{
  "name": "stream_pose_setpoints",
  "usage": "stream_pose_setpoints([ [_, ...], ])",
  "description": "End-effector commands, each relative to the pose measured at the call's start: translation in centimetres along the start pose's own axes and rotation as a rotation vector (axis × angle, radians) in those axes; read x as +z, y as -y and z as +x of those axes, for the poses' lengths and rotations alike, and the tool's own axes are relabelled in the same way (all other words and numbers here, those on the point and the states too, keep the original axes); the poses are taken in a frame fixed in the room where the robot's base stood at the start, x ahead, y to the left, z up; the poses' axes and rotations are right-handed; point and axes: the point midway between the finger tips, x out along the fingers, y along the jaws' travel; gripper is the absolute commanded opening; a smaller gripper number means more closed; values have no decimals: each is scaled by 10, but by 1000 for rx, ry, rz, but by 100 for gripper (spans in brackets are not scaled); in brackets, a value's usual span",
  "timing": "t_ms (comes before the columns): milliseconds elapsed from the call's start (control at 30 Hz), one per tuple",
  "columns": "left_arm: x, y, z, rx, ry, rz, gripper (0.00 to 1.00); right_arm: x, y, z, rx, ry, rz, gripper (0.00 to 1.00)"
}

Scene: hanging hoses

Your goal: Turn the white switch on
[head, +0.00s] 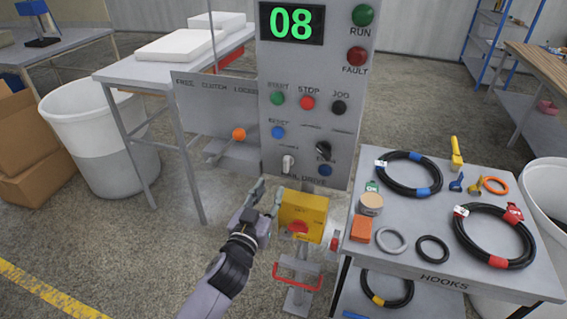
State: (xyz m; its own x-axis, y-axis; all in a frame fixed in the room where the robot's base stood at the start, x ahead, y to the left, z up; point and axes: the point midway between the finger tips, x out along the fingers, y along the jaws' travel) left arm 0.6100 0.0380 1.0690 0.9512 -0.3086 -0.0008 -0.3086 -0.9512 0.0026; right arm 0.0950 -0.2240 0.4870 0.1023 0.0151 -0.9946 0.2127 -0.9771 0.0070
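The white switch (288,163) is a small knob low on the grey control panel (307,128), left of a black rotary knob (324,150). My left gripper (270,188) is below and slightly left of the white switch, apart from it in the picture. Its fingers point up toward the panel and are spread, with nothing seen between them. How far it is from the panel in depth is hard to tell. The setting of the switch is too small to read. My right gripper is out of view.
A yellow box with a red button (304,216) stands on a post just right of my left gripper. An orange-knobbed lever (239,134) sticks out left of the panel. A grey cart (440,270) with coiled hoses stands right. A white bin (95,140) stands left.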

Motion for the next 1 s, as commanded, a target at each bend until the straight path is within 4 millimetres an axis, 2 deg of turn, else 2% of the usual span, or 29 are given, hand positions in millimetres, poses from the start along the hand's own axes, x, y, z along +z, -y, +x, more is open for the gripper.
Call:
stream_pose_setpoints([
  [33, -4, -1, 12, 0, -2, 1, 32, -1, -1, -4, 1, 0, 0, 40],
  [200, -2, 0, 47, -1, 0, 0, 32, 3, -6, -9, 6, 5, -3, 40],
  [500, 0, 0, 98, 0, -1, 0, 32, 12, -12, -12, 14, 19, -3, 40],
  [700, 0, -1, 115, 1, 0, 0, 32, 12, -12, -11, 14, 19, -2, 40],
  [1000, 0, 0, 119, 1, 0, 0, 32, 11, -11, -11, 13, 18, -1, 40],
])
